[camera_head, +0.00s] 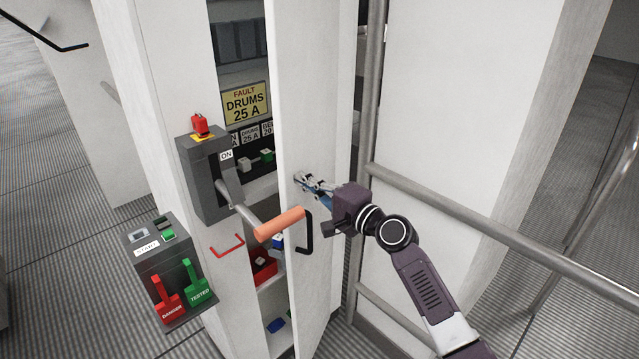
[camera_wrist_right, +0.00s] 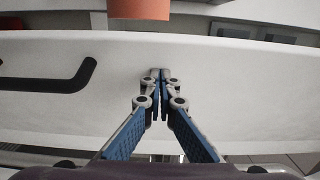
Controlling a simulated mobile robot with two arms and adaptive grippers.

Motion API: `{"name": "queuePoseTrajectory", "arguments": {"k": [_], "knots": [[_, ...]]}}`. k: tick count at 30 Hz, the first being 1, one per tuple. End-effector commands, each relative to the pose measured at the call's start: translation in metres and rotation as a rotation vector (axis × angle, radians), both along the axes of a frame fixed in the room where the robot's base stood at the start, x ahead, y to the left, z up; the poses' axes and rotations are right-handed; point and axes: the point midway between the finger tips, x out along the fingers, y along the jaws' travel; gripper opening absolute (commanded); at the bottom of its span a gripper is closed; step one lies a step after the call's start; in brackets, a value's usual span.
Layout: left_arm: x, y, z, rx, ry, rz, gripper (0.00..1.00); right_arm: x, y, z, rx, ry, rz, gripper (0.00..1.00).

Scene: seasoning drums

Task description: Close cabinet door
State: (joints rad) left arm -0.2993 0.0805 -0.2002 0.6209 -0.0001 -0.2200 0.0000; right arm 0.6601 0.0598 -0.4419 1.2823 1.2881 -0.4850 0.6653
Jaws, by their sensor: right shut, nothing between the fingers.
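The white cabinet door (camera_head: 312,95) stands partly open, with a gap between it and the cabinet (camera_head: 165,70) on its left. A black handle (camera_head: 304,236) is on the door's outer face; it also shows in the right wrist view (camera_wrist_right: 60,82). My right gripper (camera_head: 300,180) is shut and empty, its fingertips at the door's outer face near the free edge, above the handle. In the right wrist view the closed fingertips (camera_wrist_right: 160,76) meet or nearly meet the white panel; exact contact is hard to tell. My left gripper is not in view.
A switch box (camera_head: 203,180) on the cabinet has a lever with an orange grip (camera_head: 279,224) reaching across in front of the door's edge. A box with red and green tags (camera_head: 160,260) is at the lower left. Metal rails (camera_head: 470,215) run on the right.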

Motion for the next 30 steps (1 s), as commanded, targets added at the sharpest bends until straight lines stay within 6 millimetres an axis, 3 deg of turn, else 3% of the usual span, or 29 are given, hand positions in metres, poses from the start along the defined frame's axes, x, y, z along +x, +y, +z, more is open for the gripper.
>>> {"name": "queuePoseTrajectory", "arguments": {"k": [9, 30], "knots": [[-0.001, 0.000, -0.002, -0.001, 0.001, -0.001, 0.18, 0.004, 0.022, 0.000, 0.001, 0.001, 0.003, 0.00], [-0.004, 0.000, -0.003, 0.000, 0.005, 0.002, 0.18, 0.005, 0.024, 0.000, 0.000, 0.000, 0.001, 0.00]]}}
